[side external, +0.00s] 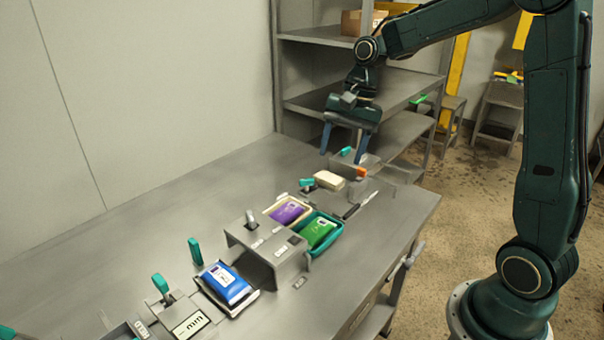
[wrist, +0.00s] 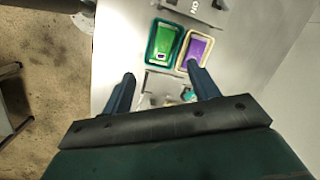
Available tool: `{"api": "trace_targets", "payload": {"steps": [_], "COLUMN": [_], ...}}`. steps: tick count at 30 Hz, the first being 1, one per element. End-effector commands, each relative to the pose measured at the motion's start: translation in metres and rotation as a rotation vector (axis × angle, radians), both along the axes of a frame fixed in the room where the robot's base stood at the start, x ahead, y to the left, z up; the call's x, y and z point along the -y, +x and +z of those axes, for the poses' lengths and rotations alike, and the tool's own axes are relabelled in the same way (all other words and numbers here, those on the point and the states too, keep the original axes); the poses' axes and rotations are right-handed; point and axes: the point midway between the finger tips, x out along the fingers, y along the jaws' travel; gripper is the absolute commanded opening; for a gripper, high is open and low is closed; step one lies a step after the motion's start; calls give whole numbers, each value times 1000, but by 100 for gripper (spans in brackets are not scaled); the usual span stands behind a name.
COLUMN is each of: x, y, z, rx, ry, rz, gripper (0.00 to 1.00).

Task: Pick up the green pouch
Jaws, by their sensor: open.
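The green pouch (side external: 318,232) lies in a teal tray (side external: 338,240) on the metal table. It also shows in the wrist view (wrist: 162,43), inside its tray (wrist: 149,58), beyond the fingertips. A purple pouch (side external: 286,211) lies in a cream tray (side external: 270,205) beside it. It also shows in the wrist view (wrist: 198,49). My gripper (side external: 342,153) is open and empty, pointing down above the far part of the table, beyond the trays in the side view. Its two fingers (wrist: 160,82) are spread apart in the wrist view, with the trays ahead of them.
A grey fixture box (side external: 262,244) stands right beside the trays. A blue pouch (side external: 226,283) lies nearer the camera, near teal-handled levers (side external: 195,251). A cream block (side external: 329,181) and small fixtures sit below my gripper. The left of the table (side external: 130,235) is clear. Metal shelves (side external: 320,100) stand behind.

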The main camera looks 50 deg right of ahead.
Motion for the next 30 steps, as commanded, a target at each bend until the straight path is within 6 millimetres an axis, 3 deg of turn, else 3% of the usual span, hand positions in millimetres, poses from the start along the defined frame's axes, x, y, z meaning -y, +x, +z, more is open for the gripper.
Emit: {"api": "trace_targets", "payload": {"steps": [9, 16, 21, 30], "x": [41, 66, 74, 74], "y": [36, 49, 52, 53], "z": [-59, -98, -113, -117], "rx": [-142, -232, -263, -269], "ry": [111, 175, 195, 200], "rz": [-250, -399, -453, -463], "gripper": [60, 60, 60, 60]}}
